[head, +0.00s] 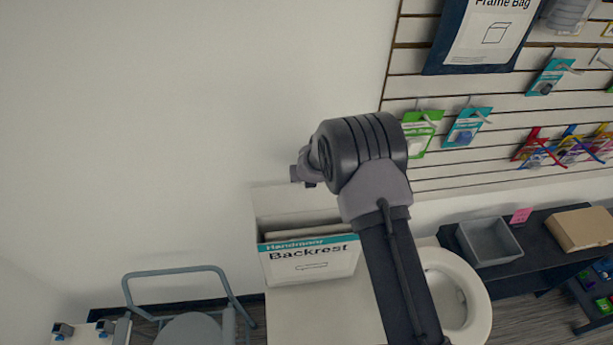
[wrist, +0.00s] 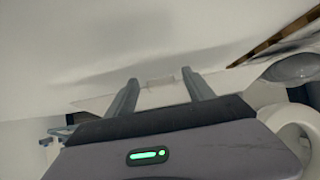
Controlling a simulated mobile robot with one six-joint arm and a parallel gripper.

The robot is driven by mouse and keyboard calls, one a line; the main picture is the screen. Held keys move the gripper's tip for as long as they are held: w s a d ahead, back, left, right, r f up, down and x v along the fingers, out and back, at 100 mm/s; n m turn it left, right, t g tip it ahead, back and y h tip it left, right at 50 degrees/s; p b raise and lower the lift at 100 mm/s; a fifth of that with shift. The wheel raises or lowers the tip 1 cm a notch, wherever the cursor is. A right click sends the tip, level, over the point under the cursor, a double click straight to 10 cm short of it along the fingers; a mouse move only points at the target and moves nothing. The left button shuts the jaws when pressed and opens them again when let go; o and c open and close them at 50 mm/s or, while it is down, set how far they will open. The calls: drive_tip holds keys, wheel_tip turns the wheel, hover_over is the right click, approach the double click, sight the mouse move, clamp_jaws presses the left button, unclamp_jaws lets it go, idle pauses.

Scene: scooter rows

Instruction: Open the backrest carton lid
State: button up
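The backrest carton (head: 312,262) is a white box with a teal band and the word "Backrest" on its front, standing against the wall in the head view. Its top shows a dark gap, and a pale panel that looks like the lid (head: 285,197) stands raised at the back. My gripper (wrist: 163,85) has its two fingers apart in the wrist view, with nothing clamped between them. A pale panel edge with a small tab, likely the lid (wrist: 152,97), shows beyond and between the fingers. In the head view my arm hides the fingers and the carton's right side.
A grey-framed chair (head: 188,327) stands left of the carton. A white toilet seat (head: 478,300) is to the right, then a dark shelf with a grey bin (head: 489,242) and a cardboard box (head: 582,228). A slatwall with hanging packs (head: 467,127) covers the right wall. The left wall is bare.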

drive_tip(key=p+v, duration=0.1)
drive_tip(key=v, duration=1.6)
drive_tip(key=shift+s, duration=0.25)
